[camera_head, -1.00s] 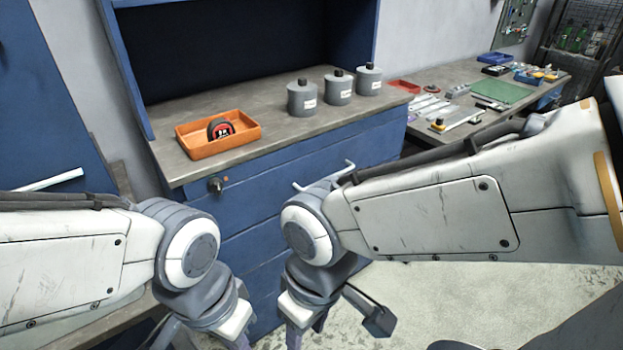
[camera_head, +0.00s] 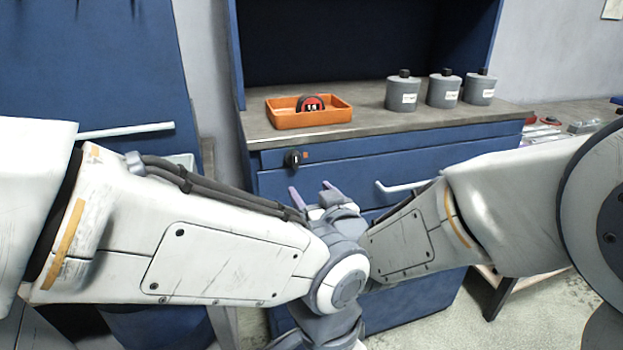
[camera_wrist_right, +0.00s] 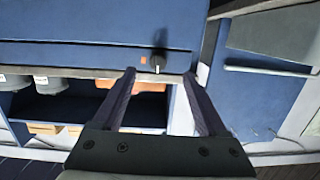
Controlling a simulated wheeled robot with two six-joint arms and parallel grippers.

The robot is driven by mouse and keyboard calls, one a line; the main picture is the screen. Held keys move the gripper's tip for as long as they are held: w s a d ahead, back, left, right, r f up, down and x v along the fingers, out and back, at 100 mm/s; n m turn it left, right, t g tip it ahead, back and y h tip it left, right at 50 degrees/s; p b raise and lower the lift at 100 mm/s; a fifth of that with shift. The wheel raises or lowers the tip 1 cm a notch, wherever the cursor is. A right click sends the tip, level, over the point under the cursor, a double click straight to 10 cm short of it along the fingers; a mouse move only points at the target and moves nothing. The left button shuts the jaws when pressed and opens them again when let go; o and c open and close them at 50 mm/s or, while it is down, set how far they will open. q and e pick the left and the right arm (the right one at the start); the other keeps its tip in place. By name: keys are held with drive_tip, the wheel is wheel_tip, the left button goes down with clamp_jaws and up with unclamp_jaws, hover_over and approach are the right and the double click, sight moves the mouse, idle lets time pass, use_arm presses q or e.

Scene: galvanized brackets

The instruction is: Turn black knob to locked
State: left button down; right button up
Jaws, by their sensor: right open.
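The black knob (camera_head: 292,158) sits at the upper left of the blue cabinet front, beside a small orange mark (camera_head: 305,155). In the right wrist view, which looks upside down, the knob (camera_wrist_right: 158,62) shows a pale line on it. Which setting it points to is too small to tell. My right gripper (camera_head: 311,191) is open, its fingers just below and right of the knob in the head view. In the wrist view the knob appears between the fingertips (camera_wrist_right: 159,74), with nothing gripped; contact is not visible. My left arm crosses in front; its gripper does not show.
An orange tray (camera_head: 285,120) with a red-black tape measure (camera_head: 310,103) stands on the worktop above the knob. Several grey canisters (camera_head: 402,94) stand to its right. A drawer handle (camera_head: 402,187) sticks out right of my right gripper.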

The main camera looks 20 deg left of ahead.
sight(296, 162)
drive_tip(key=shift+t+y, duration=0.4)
drive_tip(key=shift+t, duration=0.5)
drive_tip(key=x, duration=1.1)
drive_tip(key=shift+w+a+r, duration=0.25)
drive_tip(key=shift+a+r, duration=0.05)
drive_tip(key=shift+r, duration=0.1)
use_arm(q)
drive_tip(key=shift+f, duration=0.15)
use_arm(e)
drive_tip(key=shift+c, duration=0.3)
